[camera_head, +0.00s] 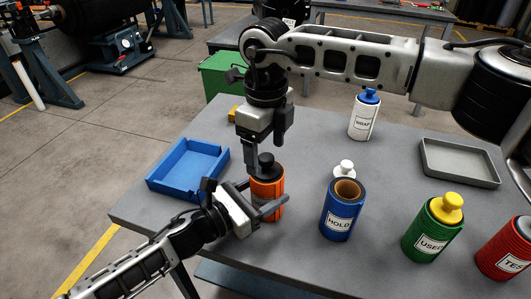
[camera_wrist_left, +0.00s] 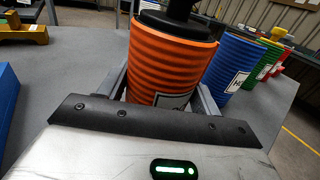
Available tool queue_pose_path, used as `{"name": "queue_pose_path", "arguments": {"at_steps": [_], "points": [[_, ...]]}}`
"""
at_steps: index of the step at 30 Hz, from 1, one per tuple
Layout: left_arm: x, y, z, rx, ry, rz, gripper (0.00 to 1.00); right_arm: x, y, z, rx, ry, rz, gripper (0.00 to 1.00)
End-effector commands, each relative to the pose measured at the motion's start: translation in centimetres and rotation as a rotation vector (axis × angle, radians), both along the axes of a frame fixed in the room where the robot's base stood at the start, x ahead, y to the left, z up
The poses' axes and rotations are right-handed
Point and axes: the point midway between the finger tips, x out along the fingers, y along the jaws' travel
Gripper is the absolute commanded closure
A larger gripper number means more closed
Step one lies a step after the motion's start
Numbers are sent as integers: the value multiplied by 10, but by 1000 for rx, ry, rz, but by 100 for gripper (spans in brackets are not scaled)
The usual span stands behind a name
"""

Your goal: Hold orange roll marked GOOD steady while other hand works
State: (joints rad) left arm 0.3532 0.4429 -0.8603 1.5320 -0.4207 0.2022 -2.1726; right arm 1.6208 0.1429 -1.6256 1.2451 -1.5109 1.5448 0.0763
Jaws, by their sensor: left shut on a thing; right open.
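The orange roll (camera_head: 268,187) stands upright near the front edge of the grey table. A black plug (camera_head: 266,161) sits at its top. My left gripper (camera_head: 264,197) is shut around the roll, one finger on each side. The left wrist view shows the ribbed orange roll (camera_wrist_left: 170,62) between the fingers, with the black plug (camera_wrist_left: 178,22) at its top. Only part of its white label shows there, and I cannot read it. My right gripper (camera_head: 267,153) is open, pointing down right by the plug. I cannot tell whether it touches it.
A blue tray (camera_head: 161,186) lies left of the roll. To the right stand the blue HOLD roll (camera_head: 336,224), green USED roll (camera_head: 424,244) and red TEST roll (camera_head: 497,262). A white WRAP roll (camera_head: 359,129) and grey tray (camera_head: 431,172) are further back.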

Motion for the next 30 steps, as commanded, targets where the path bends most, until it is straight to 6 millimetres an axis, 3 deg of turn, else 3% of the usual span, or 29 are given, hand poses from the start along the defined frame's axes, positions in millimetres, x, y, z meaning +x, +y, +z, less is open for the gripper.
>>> {"name": "queue_pose_path", "arguments": {"at_steps": [15,28,30], "points": [[0,1,-3,5,2,2,73,0,0,31,1,-3,-2,24],[0,2,-3,7,3,4,73,0,0,34,1,-2,-2,24],[0,2,-3,7,3,4,73,0,0,33,1,-2,-2,41]]}}
